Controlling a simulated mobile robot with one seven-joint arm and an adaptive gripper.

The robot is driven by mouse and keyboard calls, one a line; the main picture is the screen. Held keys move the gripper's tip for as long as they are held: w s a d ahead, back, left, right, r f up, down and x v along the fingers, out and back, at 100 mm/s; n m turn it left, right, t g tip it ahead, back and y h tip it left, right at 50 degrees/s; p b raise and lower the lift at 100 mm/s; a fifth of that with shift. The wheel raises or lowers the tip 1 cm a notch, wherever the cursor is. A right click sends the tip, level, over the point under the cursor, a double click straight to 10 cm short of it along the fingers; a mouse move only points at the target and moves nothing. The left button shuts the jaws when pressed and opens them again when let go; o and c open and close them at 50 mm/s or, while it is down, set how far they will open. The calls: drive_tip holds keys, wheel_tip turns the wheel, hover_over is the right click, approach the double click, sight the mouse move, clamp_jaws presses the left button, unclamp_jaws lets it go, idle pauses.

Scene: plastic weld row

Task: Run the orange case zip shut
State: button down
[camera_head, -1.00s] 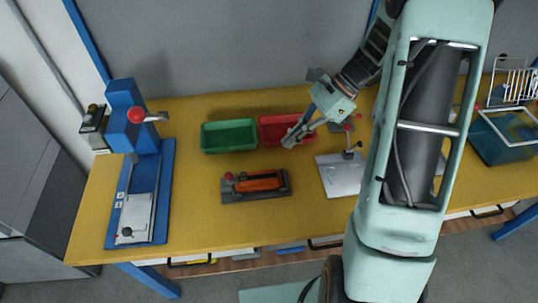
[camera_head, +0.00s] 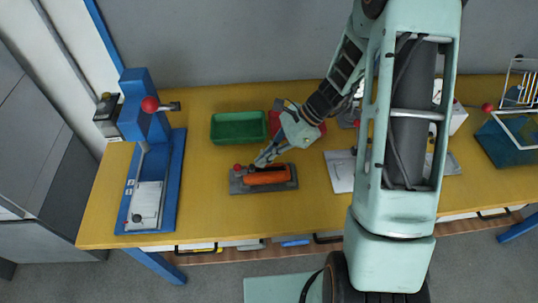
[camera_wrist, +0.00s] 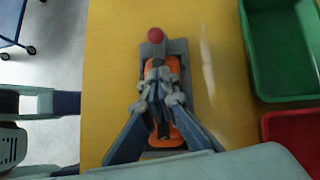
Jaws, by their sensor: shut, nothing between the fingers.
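The orange case (camera_head: 272,177) lies in a dark grey holder (camera_head: 289,185) on the yellow table. A red knob (camera_head: 238,167) stands at the holder's left end. My gripper (camera_head: 262,162) is at the case's upper edge in the head view, towards the knob end. In the wrist view my gripper (camera_wrist: 158,88) is over the orange case (camera_wrist: 175,138), with its fingers together and nothing seen between them. The red knob (camera_wrist: 156,35) shows beyond the fingertips. The fingers hide the middle of the case, and I cannot make out the zip or its pull.
A green bin (camera_head: 238,127) and a red bin (camera_head: 275,121) stand behind the case. A blue press (camera_head: 150,185) is at the left. A pale plate (camera_head: 340,171) lies to the right. The table in front of the holder is clear.

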drive_tip(key=shift+s+a, duration=0.15)
drive_tip(key=shift+a, duration=0.85)
drive_tip(key=shift+f, duration=0.1)
drive_tip(key=shift+d, duration=0.1)
